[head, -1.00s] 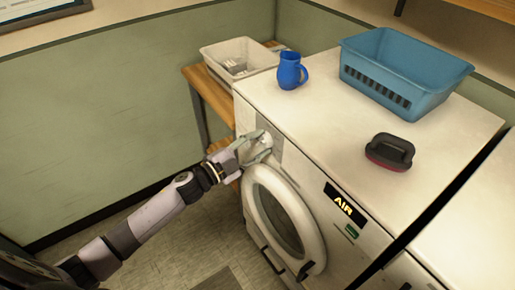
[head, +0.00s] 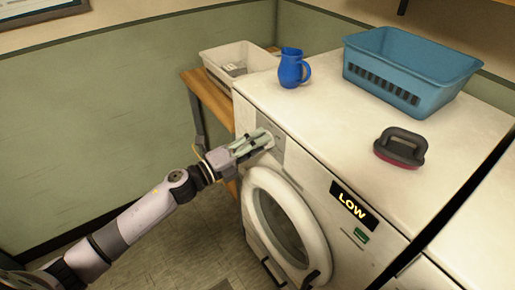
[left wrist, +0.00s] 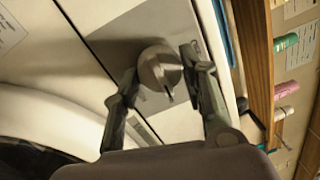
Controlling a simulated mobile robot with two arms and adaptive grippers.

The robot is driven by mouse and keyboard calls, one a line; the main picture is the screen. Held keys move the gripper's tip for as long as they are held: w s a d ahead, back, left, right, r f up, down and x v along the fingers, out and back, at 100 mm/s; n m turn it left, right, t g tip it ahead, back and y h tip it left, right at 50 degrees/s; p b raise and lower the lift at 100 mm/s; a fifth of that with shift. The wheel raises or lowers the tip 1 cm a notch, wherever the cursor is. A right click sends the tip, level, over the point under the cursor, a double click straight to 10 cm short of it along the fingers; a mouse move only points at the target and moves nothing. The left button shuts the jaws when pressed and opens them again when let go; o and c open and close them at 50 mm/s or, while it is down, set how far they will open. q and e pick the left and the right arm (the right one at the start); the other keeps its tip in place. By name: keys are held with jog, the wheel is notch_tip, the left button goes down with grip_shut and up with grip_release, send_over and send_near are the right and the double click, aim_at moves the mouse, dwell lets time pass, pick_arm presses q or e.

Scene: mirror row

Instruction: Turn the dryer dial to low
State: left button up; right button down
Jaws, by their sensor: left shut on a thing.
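The white dryer (head: 308,182) has a round door at its front and a black display (head: 352,205) that reads LOW in yellow letters. The dial (left wrist: 160,68) is a round metallic knob on a grey panel (left wrist: 128,42), and the left wrist view shows it between my left fingers. My left gripper (head: 266,138) is shut on the dial at the upper left of the dryer's front. In the head view the fingers mostly hide the dial. My right gripper is not in view.
On the dryer top stand a blue jug (head: 291,70), a blue basket (head: 408,82) and a dark brush with a red base (head: 400,148). A white bin (head: 236,66) sits on a wooden table (head: 205,92) beside the dryer. The floor in front is clear.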

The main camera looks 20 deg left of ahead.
pick_arm(q)
jog(key=shift+f+m+b, duration=0.15)
jog(key=shift+m+b, duration=0.15)
jog(key=shift+m, duration=0.4)
jog(key=o, duration=1.2)
jog(key=shift+c, duration=0.2)
jog(key=shift+s+a, duration=0.1)
jog(key=r+v, duration=0.1)
jog(key=v, duration=1)
jog(key=shift+s+a+f, duration=0.25)
jog(key=shift+a+f, duration=0.1)
jog(key=shift+f, duration=0.1)
